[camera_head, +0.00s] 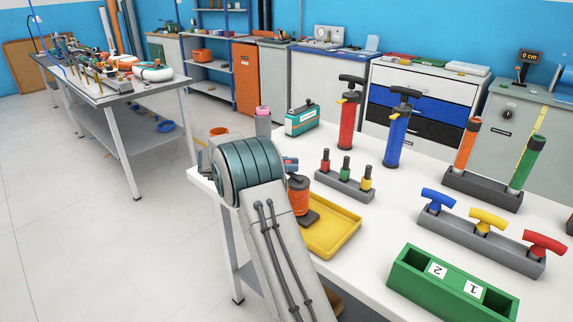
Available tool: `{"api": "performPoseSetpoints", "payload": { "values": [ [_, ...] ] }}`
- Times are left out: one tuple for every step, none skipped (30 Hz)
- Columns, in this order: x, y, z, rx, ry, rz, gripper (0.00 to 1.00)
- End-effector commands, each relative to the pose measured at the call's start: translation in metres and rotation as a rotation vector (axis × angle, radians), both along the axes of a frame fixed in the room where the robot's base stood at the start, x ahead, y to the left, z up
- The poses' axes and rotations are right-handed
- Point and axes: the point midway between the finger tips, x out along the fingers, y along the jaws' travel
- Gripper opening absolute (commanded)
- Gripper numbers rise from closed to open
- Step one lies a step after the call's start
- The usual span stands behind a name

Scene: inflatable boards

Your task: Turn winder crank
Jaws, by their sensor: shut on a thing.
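What looks like the winder is an orange ribbed spool (298,197) on a dark base, standing at the near left of the white table, just right of my arm. My arm's large teal joint and grey link cover the area to its left. A small blue and red piece (290,163) shows just above the spool, beside the teal joint; I cannot tell whether it is part of the crank. My gripper is hidden behind my arm, so its hold on the crank cannot be seen.
A yellow tray (348,222) lies right of the spool. A grey rack with small red, green and yellow pieces (343,186), red (347,122) and blue (395,137) pumps, a T-handle rack (480,245) and a green box (405,272) stand farther right. White tabletop between them is clear.

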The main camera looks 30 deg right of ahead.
Motion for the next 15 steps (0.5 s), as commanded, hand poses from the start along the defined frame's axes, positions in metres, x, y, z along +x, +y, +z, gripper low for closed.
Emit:
{"api": "performPoseSetpoints", "payload": {
  "values": [
    [-0.0002, 0.0002, -0.0016, 0.002, 0.002, 0.0, 0.0],
    [-0.0002, 0.0002, -0.0016, 0.002, 0.002, 0.0, 0.22],
    [-0.0002, 0.0003, -0.0016, 0.002, 0.002, 0.0, 0.33],
    [-0.0002, 0.0003, -0.0015, 0.002, 0.002, 0.0, 0.39],
    [-0.0002, 0.0003, -0.0014, 0.002, 0.002, 0.0, 0.39],
    [0.0, 0.0004, -0.0012, 0.002, 0.002, 0.001, 0.39],
    [0.0, 0.0004, -0.0011, 0.002, 0.001, 0.001, 0.39],
    [0.0, 0.0004, -0.0009, 0.002, 0.001, 0.001, 0.39],
    [0.0, 0.0004, -0.0008, 0.002, 0.001, 0.001, 0.39],
    [0.0, 0.0004, -0.0007, 0.002, 0.001, 0.001, 0.39],
    [0.0, 0.0004, -0.0006, 0.002, 0.001, 0.001, 0.39],
    [0.0002, 0.0008, -0.0005, 0.0, 0.001, 0.001, 0.39],
    [0.0006, 0.0014, -0.0004, 0.0, 0.001, 0.002, 0.39],
    [0.0012, 0.0023, -0.0004, 0.0, 0.001, 0.002, 0.39],
    [0.0025, 0.0044, -0.0004, 0.0, 0.001, 0.002, 0.39]
  ]
}}
